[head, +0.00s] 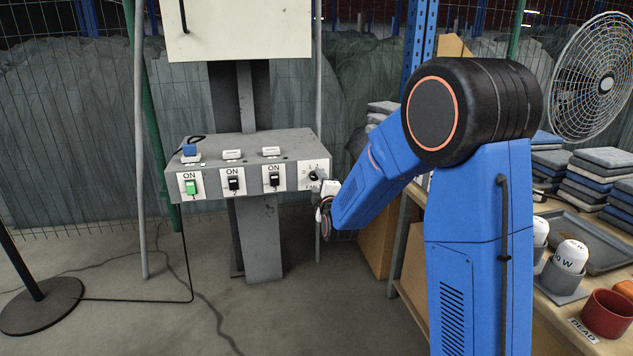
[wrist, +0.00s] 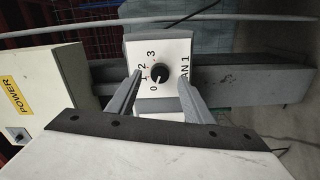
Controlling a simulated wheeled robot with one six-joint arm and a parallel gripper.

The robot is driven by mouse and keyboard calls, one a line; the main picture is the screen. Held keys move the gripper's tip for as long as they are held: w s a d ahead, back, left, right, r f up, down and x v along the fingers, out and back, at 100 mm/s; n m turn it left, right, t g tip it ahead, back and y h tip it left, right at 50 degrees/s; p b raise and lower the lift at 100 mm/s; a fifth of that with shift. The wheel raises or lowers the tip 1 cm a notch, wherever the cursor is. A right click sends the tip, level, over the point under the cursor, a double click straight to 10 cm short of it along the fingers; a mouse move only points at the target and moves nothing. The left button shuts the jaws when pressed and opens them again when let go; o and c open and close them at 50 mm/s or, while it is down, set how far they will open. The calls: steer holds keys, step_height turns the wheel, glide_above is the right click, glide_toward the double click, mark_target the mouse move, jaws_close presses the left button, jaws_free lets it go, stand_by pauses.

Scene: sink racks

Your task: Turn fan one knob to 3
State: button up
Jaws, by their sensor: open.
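The fan one knob (wrist: 158,74) is a small round black knob on a white plate marked 0, 1, 2, 3 and FAN 1 in the wrist view. Its light pointer mark seems to be at the 0 end, though it is small. My gripper (wrist: 160,77) is open, with one grey finger on each side of the knob. I cannot tell whether the fingers touch it. In the head view my gripper (head: 318,189) is at the right end of the grey switch box (head: 250,148), partly hidden by my blue arm.
The box also carries several ON switches, one green (head: 191,187). A white cabinet (head: 240,30) hangs above it. A wire-cage fan (head: 603,78) and a laden wooden shelf stand at the right. A round black stand base (head: 42,306) and cables lie on the left floor.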

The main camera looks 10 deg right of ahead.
mark_target(314, 176)
steer(key=shift+w, duration=1.3)
steer(key=c, duration=1.1)
steer(key=shift+o, duration=0.2)
